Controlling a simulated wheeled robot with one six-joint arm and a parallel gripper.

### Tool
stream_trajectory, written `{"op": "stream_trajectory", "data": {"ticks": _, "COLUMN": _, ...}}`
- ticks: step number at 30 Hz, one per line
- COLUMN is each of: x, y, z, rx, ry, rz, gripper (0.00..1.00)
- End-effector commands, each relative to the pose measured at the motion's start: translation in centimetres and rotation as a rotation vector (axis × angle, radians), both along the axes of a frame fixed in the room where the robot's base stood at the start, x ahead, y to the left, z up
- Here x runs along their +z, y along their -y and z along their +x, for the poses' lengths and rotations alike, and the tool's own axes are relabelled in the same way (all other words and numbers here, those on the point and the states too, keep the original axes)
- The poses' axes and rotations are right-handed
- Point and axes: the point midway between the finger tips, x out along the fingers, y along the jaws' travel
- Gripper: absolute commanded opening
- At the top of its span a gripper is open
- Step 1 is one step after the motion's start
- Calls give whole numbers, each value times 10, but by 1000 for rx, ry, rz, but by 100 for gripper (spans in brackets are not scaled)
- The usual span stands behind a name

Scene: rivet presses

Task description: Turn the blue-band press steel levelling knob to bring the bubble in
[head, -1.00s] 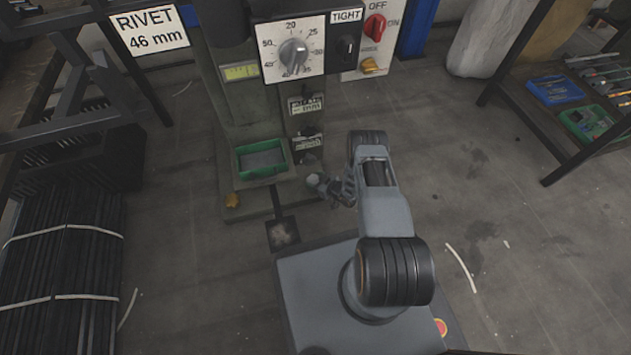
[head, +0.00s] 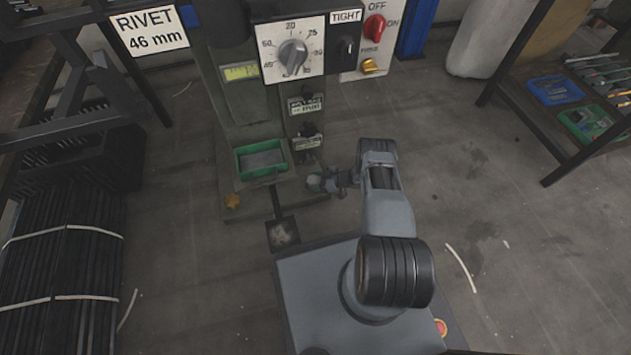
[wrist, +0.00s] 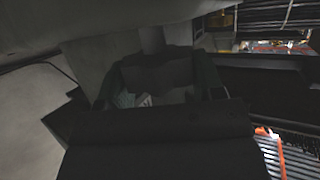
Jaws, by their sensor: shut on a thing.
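The press stands in front of me, with blue parts (head: 189,15) near its top. A yellow-green level vial (head: 241,72) sits on its column; the bubble is too small to place surely. A grey steel knob (head: 313,182) is low at the right foot of the press. My gripper (head: 321,182) reaches it from the right and is shut on it. A brass knob (head: 232,201) is at the left foot. In the wrist view my gripper's dark fingers (wrist: 155,115) fill the middle, with a small pale patch between them; the knob is mostly hidden.
A green tray (head: 247,174) sits on the press base. Above are a dial (head: 292,55) and a switch panel with a red knob (head: 375,28). Dark bundled bars (head: 60,265) lie at left. A dark bench (head: 545,120) stands at right.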

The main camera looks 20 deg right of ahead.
Motion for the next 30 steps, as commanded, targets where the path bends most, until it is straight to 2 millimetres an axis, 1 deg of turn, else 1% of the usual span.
{"op": "stream_trajectory", "data": {"ticks": 6, "x": -1, "y": 1, "z": 2, "rx": 164, "ry": 2, "rz": -1, "gripper": 38}}
{"op": "stream_trajectory", "data": {"ticks": 13, "x": 0, "y": 1, "z": 2, "rx": 290, "ry": 2, "rz": -1, "gripper": 38}}
{"op": "stream_trajectory", "data": {"ticks": 21, "x": 0, "y": 1, "z": 2, "rx": 364, "ry": -2, "rz": 1, "gripper": 38}}
{"op": "stream_trajectory", "data": {"ticks": 30, "x": 0, "y": 1, "z": 3, "rx": 380, "ry": 0, "rz": 1, "gripper": 38}}
